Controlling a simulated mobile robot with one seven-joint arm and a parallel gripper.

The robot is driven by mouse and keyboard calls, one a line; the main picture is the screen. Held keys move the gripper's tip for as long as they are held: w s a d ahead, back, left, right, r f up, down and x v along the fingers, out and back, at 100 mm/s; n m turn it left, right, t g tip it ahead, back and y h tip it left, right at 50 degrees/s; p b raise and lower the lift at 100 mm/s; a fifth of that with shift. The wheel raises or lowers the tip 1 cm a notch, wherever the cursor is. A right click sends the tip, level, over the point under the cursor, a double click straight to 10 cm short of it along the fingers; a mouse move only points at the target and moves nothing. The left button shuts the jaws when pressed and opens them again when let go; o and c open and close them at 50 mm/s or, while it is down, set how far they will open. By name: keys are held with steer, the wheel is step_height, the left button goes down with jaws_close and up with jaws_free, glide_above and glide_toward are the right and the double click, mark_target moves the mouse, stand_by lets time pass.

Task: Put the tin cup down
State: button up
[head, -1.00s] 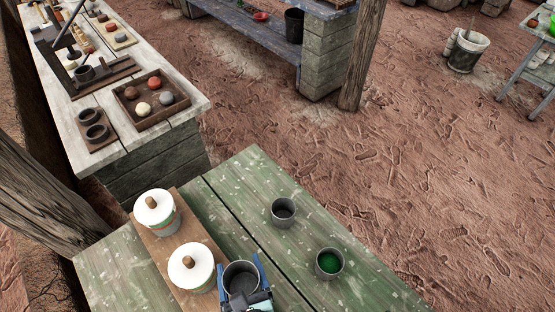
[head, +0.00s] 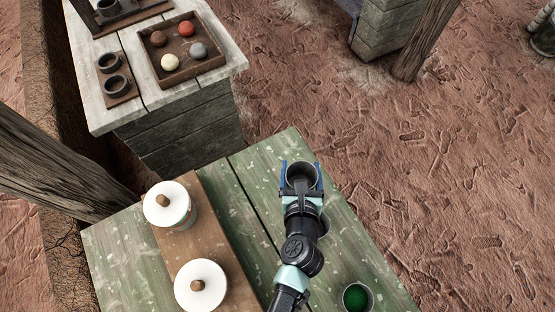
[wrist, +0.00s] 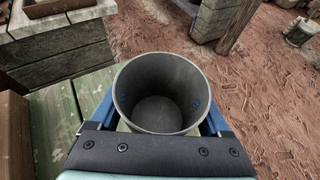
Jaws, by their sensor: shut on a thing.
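The tin cup (head: 302,170) is grey, round and open-topped. In the wrist view the cup (wrist: 158,95) looks empty and upright. My gripper (head: 300,176) is shut on it, with a blue finger on each side. The cup is over the far right part of the green plank table (head: 240,262), near its edge. I cannot tell whether its base touches the planks. A second cup, holding green (head: 356,297), stands on the table at the lower right. My arm hides the table just below the held cup.
Two white-lidded jars (head: 170,205) (head: 201,287) stand on a brown board (head: 240,290) at the left. A pale bench (head: 100,70) with a tray of balls (head: 178,75) is behind. A wooden post (head: 50,170) stands left. Bare planks lie between board and arm.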

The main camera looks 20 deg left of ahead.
steer(key=w+a+n+g+y+b, duration=0.15)
steer(key=w+a, duration=0.25)
steer(key=a, duration=0.4)
steer(key=b, duration=0.3)
glide_above(274, 168)
steer(key=shift+n+y, duration=0.25)
steer(key=shift+y, duration=0.1)
step_height(274, 168, down, 7)
steer(key=shift+r, duration=0.1)
steer(key=shift+f+b, duration=1.15)
steer(key=shift+f, duration=0.75)
